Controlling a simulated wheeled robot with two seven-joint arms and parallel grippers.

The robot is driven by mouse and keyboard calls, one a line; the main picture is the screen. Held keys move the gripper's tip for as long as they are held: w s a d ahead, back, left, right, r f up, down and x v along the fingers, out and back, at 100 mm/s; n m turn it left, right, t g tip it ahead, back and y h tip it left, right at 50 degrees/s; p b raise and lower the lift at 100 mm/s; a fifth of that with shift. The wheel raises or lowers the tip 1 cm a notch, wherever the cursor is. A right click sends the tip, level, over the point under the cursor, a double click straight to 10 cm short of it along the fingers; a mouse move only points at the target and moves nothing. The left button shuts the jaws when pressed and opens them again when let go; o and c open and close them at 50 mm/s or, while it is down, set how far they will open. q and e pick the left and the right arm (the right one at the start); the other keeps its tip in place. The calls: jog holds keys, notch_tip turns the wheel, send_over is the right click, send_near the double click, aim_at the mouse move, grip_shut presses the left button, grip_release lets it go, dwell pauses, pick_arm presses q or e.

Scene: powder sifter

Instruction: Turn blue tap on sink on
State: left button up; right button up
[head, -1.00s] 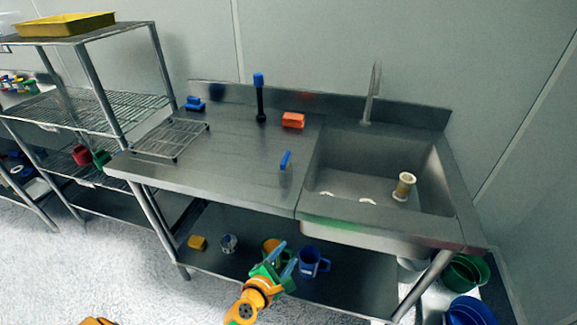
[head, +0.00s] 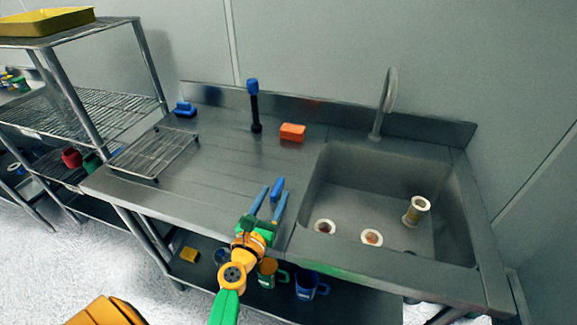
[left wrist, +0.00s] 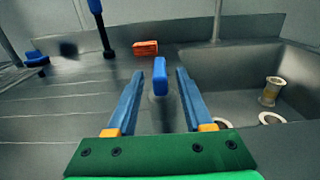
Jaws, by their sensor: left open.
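The blue tap handle (head: 277,188) stands upright on the steel counter, just left of the sink basin (head: 330,165). It also shows in the left wrist view (left wrist: 160,80), in the middle of the gap between my fingers. My left gripper (head: 271,201) is open, with one blue finger on each side of the handle. It also shows open in the left wrist view (left wrist: 160,95). I cannot tell whether either finger touches the handle. The curved metal spout (head: 388,100) rises behind the basin. My right gripper is not in view.
A black post with a blue top (head: 254,105), an orange block (head: 292,132) and a blue item (head: 185,109) stand along the counter's back. A wire rack (head: 155,152) lies at left. A metal shelf (head: 85,95) stands beyond it. Cups sit below the counter.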

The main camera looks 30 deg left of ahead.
aim_at(282, 178)
pick_arm(q)
jog(key=x, duration=0.5)
jog(key=shift+w+r, duration=0.25)
jog(key=shift+w, duration=0.05)
jog(key=shift+w+a+f, duration=0.1)
jog(key=shift+w+a, duration=0.1)
jog(key=shift+w, duration=0.25)
jog(key=shift+s, duration=0.2)
grip_shut()
